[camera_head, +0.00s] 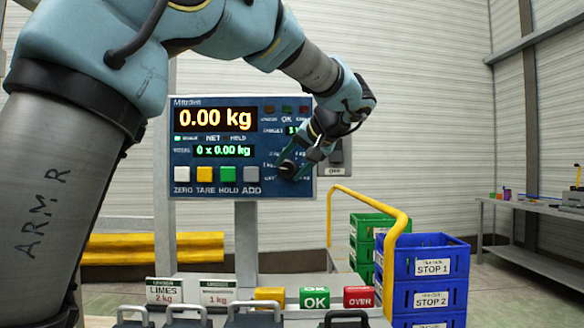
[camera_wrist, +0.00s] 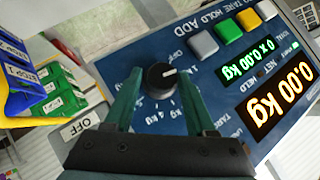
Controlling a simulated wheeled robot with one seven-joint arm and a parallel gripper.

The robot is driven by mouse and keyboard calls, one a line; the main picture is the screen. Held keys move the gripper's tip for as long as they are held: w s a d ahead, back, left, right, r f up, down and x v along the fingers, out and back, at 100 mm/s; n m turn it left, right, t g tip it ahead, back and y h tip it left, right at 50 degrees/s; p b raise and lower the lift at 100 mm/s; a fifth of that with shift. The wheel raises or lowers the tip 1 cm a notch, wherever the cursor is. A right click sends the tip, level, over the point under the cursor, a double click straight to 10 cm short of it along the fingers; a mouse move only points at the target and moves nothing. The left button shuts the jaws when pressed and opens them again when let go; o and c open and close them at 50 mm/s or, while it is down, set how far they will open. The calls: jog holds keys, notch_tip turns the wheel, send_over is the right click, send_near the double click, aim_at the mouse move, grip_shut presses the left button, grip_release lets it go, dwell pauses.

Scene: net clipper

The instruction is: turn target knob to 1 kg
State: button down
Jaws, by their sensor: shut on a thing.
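The target knob (camera_wrist: 160,76) is a round black dial with a white pointer line on the blue panel of the scale indicator (camera_head: 215,178). In the wrist view its pointer aims right and slightly up in the picture; kg labels ring it, partly covered and hard to read. My gripper (camera_wrist: 161,74) has one green finger on each side of the knob and is shut on it. In the head view my gripper (camera_head: 288,168) is at the panel's lower right and hides most of the knob. The target readout beside my wrist is partly hidden.
Coloured buttons (camera_head: 204,174) sit left of the knob. The weight display (camera_head: 215,119) reads 0.00 kg. An OFF-labelled box (camera_head: 334,171) is just right of the panel. Blue crates (camera_head: 427,262), green crates (camera_head: 370,228) and a yellow rail (camera_head: 391,250) stand lower right.

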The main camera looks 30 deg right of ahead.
jog(key=shift+c, duration=2)
grip_release()
jog(key=shift+w+a+r, duration=0.15)
jog(key=shift+a+r, duration=0.05)
jog(key=shift+s+d+r, duration=0.15)
jog(key=shift+s+d, duration=0.05)
jog(key=shift+s, duration=0.3)
jog(key=b+v, duration=0.1)
jog(key=v, duration=0.8)
jog(key=shift+s+r, duration=0.3)
